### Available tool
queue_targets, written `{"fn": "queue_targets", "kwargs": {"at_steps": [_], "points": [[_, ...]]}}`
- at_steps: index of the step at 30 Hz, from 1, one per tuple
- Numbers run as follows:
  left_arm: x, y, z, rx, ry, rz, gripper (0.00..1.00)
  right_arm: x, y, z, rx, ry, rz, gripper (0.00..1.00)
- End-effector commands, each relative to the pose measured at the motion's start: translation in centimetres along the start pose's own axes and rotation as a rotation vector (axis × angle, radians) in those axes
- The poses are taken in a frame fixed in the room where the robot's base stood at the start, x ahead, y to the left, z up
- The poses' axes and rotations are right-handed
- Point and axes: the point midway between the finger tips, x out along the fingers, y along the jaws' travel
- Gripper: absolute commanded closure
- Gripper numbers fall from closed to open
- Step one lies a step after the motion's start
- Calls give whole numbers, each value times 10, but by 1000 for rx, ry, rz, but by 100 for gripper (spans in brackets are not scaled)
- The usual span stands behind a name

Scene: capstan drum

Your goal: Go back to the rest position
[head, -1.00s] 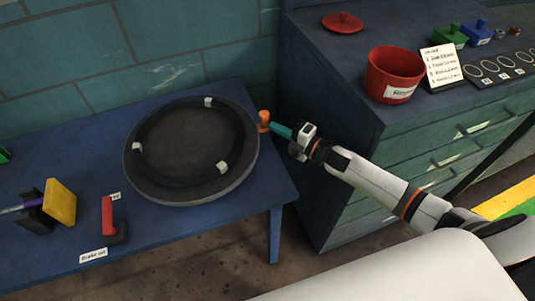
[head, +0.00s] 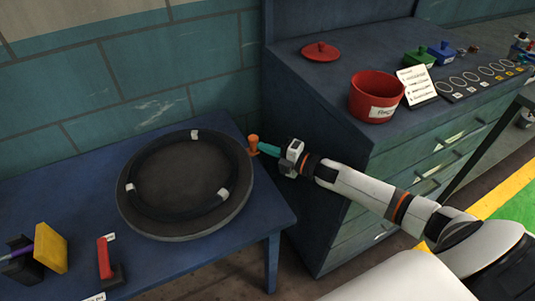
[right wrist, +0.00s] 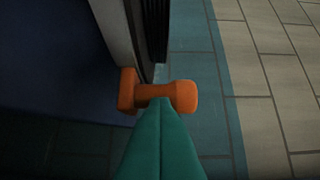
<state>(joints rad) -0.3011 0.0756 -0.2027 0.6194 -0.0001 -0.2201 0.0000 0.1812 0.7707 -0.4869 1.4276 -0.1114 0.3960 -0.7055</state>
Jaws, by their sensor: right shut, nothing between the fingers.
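The capstan drum (head: 180,218), a dark round disc with a black ring and white markers, lies at the edge of the blue table. An orange handle (head: 253,141) stands at its right rim. It also shows in the right wrist view (right wrist: 180,96). My right gripper (head: 262,148) has teal fingers and is shut and empty. Its tips are right at the orange handle; in the right wrist view (right wrist: 160,104) they overlap it, and I cannot tell if they touch. My left gripper is not in view.
The blue table (head: 85,165) carries a yellow block (head: 50,249) and a red-handled piece (head: 104,258) at left. A dark cabinet (head: 330,150) close by my right arm bears a red pot (head: 372,100), a red lid (head: 320,50) and a white card (head: 417,86).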

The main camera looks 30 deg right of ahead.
Motion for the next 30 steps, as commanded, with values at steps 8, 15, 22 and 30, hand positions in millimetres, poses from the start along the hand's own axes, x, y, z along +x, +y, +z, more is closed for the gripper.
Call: {"fn": "queue_targets", "kwargs": {"at_steps": [8,15,22,30], "points": [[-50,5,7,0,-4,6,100,2,-70,0,-2,-9,-29,100],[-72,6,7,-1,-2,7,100,0,-92,2,1,-9,-20,100],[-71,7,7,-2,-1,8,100,-1,-85,1,14,1,-9,100],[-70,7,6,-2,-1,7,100,-30,29,-13,318,223,147,100]]}}
